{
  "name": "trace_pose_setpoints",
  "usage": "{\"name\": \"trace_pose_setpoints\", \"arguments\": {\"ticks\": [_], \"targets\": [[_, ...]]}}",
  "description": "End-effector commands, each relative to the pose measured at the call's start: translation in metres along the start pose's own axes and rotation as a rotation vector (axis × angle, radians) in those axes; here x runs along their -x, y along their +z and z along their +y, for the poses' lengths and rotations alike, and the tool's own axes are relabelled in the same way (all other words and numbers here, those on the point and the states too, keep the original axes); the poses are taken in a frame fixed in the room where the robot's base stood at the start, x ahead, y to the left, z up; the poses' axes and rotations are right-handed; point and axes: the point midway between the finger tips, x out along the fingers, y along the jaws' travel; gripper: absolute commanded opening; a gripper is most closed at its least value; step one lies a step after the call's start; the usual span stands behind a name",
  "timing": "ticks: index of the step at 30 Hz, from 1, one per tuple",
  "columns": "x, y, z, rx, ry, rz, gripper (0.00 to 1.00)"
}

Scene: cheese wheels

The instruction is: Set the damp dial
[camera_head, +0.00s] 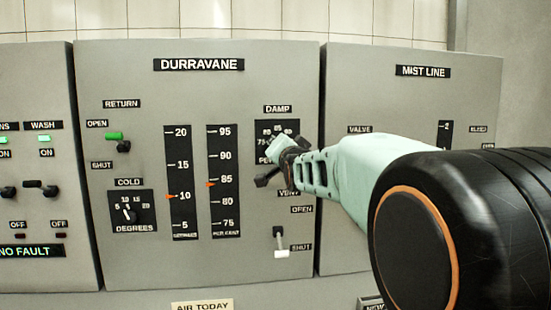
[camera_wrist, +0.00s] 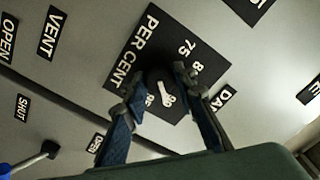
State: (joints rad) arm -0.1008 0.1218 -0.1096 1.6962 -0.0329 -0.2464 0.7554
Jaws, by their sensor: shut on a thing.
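The damp dial is a black square plate (camera_head: 262,128) with white numbers, under the DAMP label (camera_head: 277,109) on the DURRAVANE panel. In the head view my gripper (camera_head: 283,148) covers most of its knob. In the wrist view the plate (camera_wrist: 128,62) shows PER CENT and 75. Its round black knob (camera_wrist: 163,92) with a white pointer sits between the two fingers of my gripper (camera_wrist: 157,94), which is shut on it. Part of the scale is hidden by the fingers, so I cannot tell the exact setting.
The cold dial (camera_head: 131,213) is lower left. Two gauge strips stand between, the humidity one (camera_head: 224,198) with its red marker near 84. The vent lever (camera_head: 281,252) is below my gripper, by SHUT. The mist line panel (camera_head: 430,110) is to the right.

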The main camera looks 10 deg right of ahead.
Motion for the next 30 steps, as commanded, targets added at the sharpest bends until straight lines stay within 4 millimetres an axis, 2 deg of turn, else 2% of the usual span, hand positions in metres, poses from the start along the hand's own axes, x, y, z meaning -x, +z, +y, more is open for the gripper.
{"name": "trace_pose_setpoints", "arguments": {"ticks": [16, 30], "targets": [[0.0002, 0.0007, 0.0007, -0.487, -0.003, 0.003, 0.01], [0.0, -0.0008, -0.0023, -0.686, -0.004, 0.001, 0.01]]}}
